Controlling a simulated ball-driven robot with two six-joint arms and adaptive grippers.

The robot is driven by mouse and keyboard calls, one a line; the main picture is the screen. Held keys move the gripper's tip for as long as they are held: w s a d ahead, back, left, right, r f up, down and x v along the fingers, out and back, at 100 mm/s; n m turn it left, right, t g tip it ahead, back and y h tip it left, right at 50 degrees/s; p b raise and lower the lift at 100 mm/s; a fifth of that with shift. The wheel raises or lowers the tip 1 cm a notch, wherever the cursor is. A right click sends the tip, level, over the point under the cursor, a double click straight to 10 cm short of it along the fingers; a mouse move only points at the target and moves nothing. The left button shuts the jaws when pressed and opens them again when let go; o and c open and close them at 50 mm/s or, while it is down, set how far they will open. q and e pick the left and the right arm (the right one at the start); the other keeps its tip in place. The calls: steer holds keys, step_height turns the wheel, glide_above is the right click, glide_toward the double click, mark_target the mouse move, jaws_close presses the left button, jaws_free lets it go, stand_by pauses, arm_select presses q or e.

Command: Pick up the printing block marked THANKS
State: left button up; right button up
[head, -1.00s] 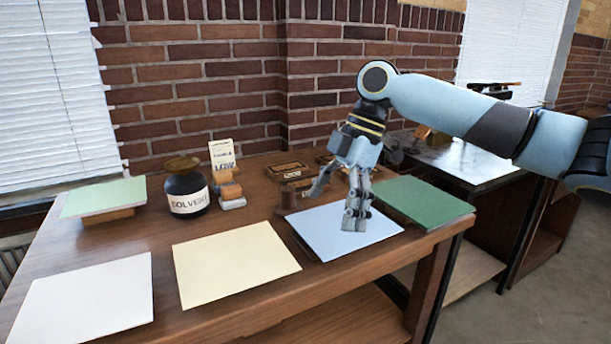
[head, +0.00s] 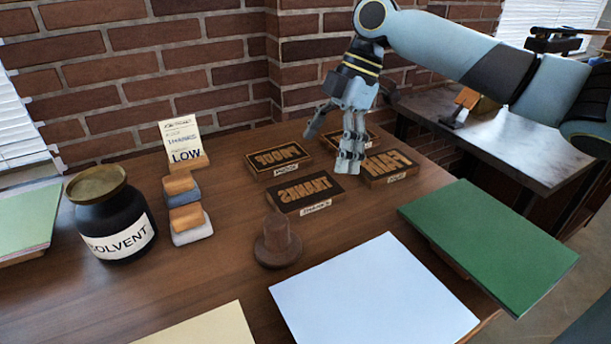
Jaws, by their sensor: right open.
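The printing block marked THANKS (head: 290,198) lies flat on the table, with mirrored raised letters and a small label on its front edge. It is the front one of several dark blocks. A PROOF block (head: 278,160) lies behind it, and a block whose label reads PAID (head: 387,168) lies to its right. Another block (head: 358,137) at the back is partly hidden by my gripper. My right gripper (head: 331,153) is open and empty, with its fingers above the blocks, just behind and right of the THANKS block. My left gripper is not in view.
A round brown wooden knob (head: 278,243) stands in front of the THANKS block. A solvent jar (head: 110,215), two small wooden-handled tools (head: 187,222) and a card (head: 183,142) stand left. Blue paper (head: 375,300) and a green stack (head: 490,240) lie front and right.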

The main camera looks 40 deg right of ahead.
mark_target(306, 189)
steer(key=x, duration=0.2)
steer(key=shift+a+f, duration=0.2)
steer(key=shift+a, duration=0.1)
steer(key=x, duration=0.5)
steer(key=shift+w+a+f, duration=0.3)
steer(key=shift+c, duration=0.3)
steer(key=c, duration=1.4)
steer(key=shift+r, duration=0.2)
